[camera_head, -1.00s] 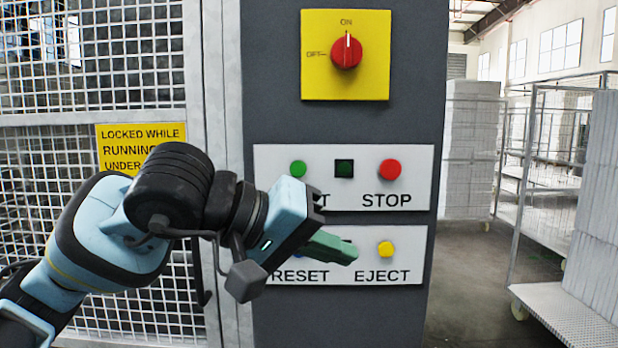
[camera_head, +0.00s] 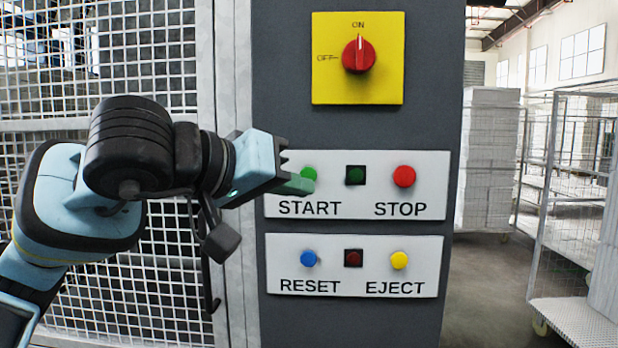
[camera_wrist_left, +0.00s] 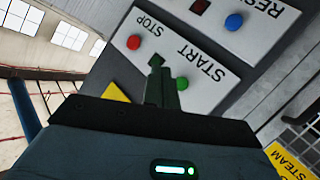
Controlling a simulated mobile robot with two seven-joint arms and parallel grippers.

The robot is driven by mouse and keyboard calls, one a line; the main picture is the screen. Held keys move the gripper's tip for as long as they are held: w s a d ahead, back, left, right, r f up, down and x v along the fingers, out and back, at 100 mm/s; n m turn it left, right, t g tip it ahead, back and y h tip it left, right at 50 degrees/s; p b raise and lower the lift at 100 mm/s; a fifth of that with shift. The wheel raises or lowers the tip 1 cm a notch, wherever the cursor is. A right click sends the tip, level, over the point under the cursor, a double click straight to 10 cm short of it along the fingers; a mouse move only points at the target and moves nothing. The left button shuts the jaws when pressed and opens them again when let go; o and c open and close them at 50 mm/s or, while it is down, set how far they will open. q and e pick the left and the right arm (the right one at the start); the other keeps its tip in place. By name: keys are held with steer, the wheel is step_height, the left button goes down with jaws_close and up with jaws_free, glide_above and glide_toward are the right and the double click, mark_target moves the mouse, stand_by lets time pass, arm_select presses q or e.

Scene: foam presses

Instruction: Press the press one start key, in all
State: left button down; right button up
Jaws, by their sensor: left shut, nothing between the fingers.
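The green START key (camera_head: 309,174) is a round button on the upper white plate (camera_head: 330,207) of the dark grey press panel. My left gripper (camera_head: 307,187) is shut and empty, its green fingertips just in front of the START key and covering its lower part in the head view. I cannot tell whether they touch it. In the left wrist view the START key (camera_wrist_left: 182,84) shows right beside the closed fingers (camera_wrist_left: 157,65). A dark square lamp (camera_head: 355,175) sits between START and the red STOP button (camera_head: 403,176). My right gripper is not in view.
Below are a blue RESET button (camera_head: 309,258), a dark red lamp (camera_head: 353,258) and a yellow EJECT button (camera_head: 399,260). A red rotary switch (camera_head: 359,55) on a yellow plate points to ON. A mesh guard (camera_head: 60,90) stands left, wire carts (camera_head: 575,200) right.

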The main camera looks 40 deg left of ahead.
mark_target(308, 175)
arm_select(q)
steer(key=w+a, duration=0.4)
steer(key=w, duration=0.2)
steer(key=shift+w+b, duration=0.2)
steer(key=shift+b, duration=0.15)
stand_by(0.5)
stand_by(0.7)
stand_by(0.6)
steer(key=shift+w, duration=0.15)
